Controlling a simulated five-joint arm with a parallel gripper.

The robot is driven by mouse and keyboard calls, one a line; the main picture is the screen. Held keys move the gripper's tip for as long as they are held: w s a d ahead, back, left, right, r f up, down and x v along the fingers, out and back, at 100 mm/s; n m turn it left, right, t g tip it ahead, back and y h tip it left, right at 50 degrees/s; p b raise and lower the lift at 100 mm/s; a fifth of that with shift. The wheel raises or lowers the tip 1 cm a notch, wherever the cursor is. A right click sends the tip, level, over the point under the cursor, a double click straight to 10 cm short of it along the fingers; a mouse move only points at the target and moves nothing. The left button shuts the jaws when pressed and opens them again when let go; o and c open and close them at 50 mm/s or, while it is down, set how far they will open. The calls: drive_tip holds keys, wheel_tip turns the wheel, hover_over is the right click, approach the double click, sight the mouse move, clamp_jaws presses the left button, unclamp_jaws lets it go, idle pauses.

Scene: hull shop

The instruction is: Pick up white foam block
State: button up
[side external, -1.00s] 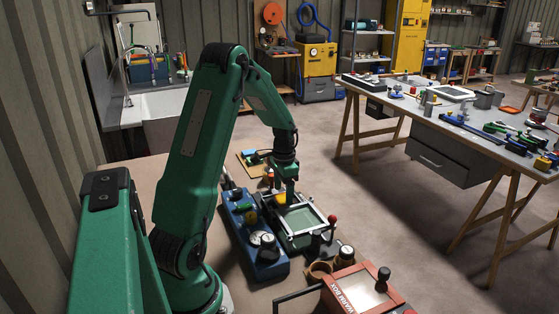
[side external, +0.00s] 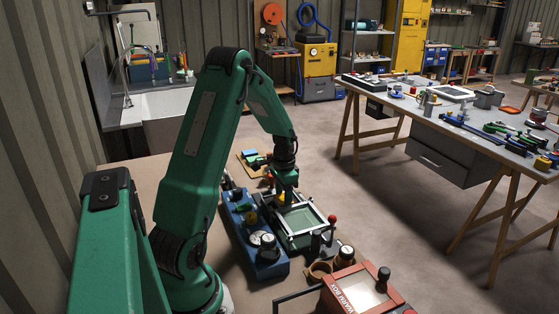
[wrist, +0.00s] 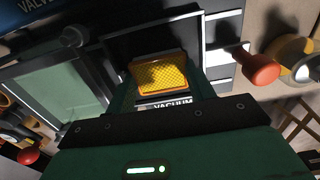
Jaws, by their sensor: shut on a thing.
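A small yellow patch (side external: 281,198) also shows at the jaws in the side view. I see no white block in either view; the jaws may hide part of what they hold.
A red knob (side external: 332,219) rises at the tray's right corner. A red-edged warm box (side external: 362,290) is in front. A second table (side external: 420,110) stands across the floor.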

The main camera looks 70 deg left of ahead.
sight(283, 199)
drive_tip(key=shift+r, duration=0.2)
drive_tip(key=shift+r, duration=3.3)
drive_tip(key=shift+r, duration=0.1)
